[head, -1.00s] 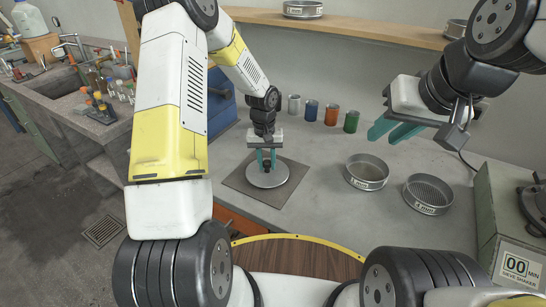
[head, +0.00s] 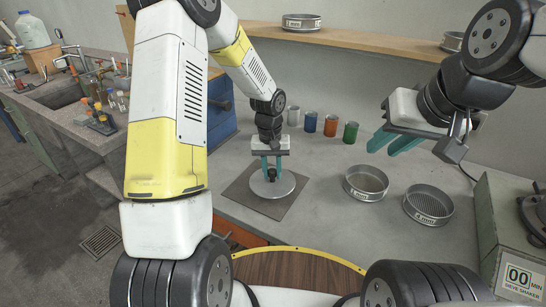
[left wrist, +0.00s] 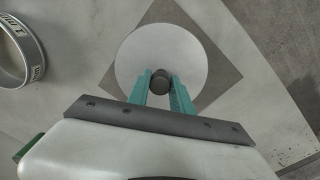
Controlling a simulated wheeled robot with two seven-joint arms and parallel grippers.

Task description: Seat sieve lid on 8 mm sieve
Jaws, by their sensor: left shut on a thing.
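The sieve lid is a pale round disc (head: 287,186) with a dark knob, over a dark square mat (head: 240,193) on the bench. My left gripper (head: 271,174) points down from above, shut on the knob. In the left wrist view the fingertips (left wrist: 160,82) flank the knob over the disc (left wrist: 165,52); whether the lid touches the mat I cannot tell. An open-topped sieve (head: 366,194), probably the 8 mm one, stands right of the mat; its label is too small to read surely. My right gripper (head: 392,146) is open and empty above the bench behind the sieves.
A second sieve (head: 428,212), seemingly marked 4 mm, stands to the right. Several coloured cans (head: 331,125) line the back. The sieve shaker (head: 518,250) is at far right, a blue box (head: 222,108) behind the mat. Bare bench lies between mat and sieves.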

